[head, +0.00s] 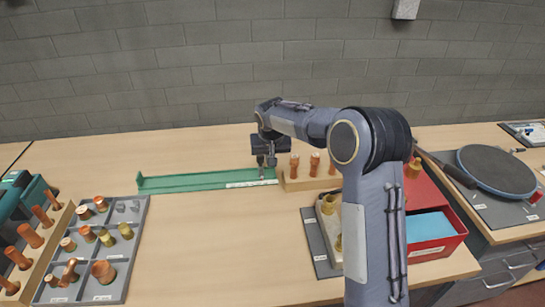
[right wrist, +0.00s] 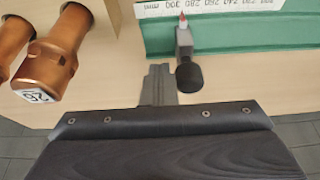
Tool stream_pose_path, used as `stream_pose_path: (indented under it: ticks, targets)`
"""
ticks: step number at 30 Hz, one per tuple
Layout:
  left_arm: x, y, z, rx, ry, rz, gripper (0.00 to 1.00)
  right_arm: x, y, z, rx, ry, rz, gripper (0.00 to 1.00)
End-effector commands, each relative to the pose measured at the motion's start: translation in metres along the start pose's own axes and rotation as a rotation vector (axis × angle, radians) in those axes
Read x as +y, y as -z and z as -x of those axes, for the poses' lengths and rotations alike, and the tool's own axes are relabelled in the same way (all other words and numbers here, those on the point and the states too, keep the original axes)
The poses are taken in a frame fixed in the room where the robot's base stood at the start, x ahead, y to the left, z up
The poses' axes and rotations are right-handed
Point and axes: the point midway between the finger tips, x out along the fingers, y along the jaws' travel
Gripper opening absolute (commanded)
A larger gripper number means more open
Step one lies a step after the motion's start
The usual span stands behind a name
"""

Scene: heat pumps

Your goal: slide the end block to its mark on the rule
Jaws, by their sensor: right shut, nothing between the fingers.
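The green rule channel (head: 200,182) lies across the table, with a white scale strip (head: 251,184) along its right part. In the right wrist view the channel (right wrist: 240,38) shows with the scale (right wrist: 220,8), its numbers partly cut off. What looks like the end block (right wrist: 184,42) is a small grey piece with a black round knob and a red tip pointing at the scale. My right gripper (right wrist: 160,82) is shut and empty, just left of the block in the wrist view. In the head view this gripper (head: 266,166) hangs over the channel's right end. My left gripper is out of view.
Copper fittings stand in a wooden holder (head: 297,184) just right of the channel. A grey sorting tray (head: 125,259) holds fittings at left. A red bin (head: 440,245) and a grey mat (head: 317,240) lie at right. The table in front of the channel is clear.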

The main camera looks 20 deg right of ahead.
Motion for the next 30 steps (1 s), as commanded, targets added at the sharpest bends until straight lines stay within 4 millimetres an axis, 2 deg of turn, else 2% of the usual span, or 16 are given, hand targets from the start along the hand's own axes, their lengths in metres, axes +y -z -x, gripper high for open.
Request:
stream_pose_path:
  ticks: [30]
  targets:
    - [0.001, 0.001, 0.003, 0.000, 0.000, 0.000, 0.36, -0.032, 0.000, 0.001, 0.001, 0.001, 0.000, 0.00]
